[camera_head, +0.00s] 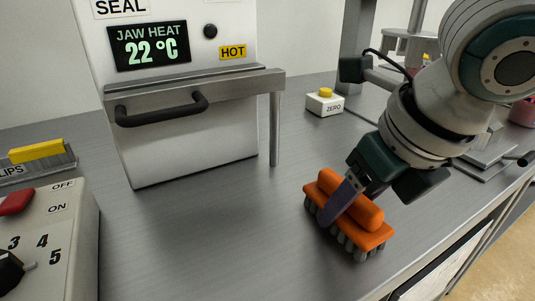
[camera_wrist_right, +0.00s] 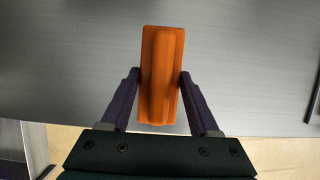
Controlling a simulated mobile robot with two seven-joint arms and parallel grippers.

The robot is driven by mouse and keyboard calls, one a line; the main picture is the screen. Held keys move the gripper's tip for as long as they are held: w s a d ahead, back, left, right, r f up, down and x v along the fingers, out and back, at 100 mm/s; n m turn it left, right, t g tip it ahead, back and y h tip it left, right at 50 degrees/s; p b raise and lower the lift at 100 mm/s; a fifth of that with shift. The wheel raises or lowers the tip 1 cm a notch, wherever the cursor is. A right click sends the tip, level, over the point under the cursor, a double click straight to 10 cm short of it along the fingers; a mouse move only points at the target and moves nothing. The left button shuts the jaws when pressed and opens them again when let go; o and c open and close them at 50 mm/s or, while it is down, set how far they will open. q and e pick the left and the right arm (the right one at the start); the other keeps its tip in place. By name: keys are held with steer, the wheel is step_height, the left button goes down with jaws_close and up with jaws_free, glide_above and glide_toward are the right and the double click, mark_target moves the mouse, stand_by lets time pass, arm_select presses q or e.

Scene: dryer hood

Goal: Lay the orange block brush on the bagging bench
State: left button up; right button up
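The orange block brush (camera_head: 350,209) has grey bristles facing down at the metal bagging bench (camera_head: 215,230), near its front edge. It is at or just above the surface; I cannot tell whether the bristles bear on it. My right gripper (camera_head: 340,208) comes down over the brush from the upper right, one purple finger across its near side. In the right wrist view the brush (camera_wrist_right: 160,78) fills the gap between the two fingers (camera_wrist_right: 160,76), with no clear space on either side, so the gripper looks shut on it. My left gripper is not in view.
A sealing machine (camera_head: 185,115) with a black handle stands behind on the left. A control box (camera_head: 50,235) with a red button is at the lower left. A small ZERO box (camera_head: 325,103) sits farther back. The bench left of the brush is bare.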

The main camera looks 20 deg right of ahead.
steer(key=o, duration=0.5)
steer(key=p+v, duration=0.3)
steer(key=v, duration=0.8)
steer(key=shift+w+r, duration=0.1)
steer(key=shift+r, duration=0.2)
steer(key=s+a+f+m+y, duration=0.2)
steer(key=a+f+m, duration=0.45)
steer(key=m, duration=0.75)
steer(key=s+d+f+m, duration=0.1)
steer(key=s+m, duration=0.2)
steer(key=m, duration=0.4)
steer(key=s+d+f+m+h, duration=0.1)
steer(key=s+f+m, duration=0.1)
steer(key=m, duration=0.5)
steer(key=s+d+f+m+g+h, duration=0.1)
steer(key=s+f+m, duration=0.1)
steer(key=s+m, duration=0.2)
steer(key=shift+s+f+m, duration=0.15)
steer(key=shift+f+m, duration=0.05)
steer(key=shift+m, duration=1.3)
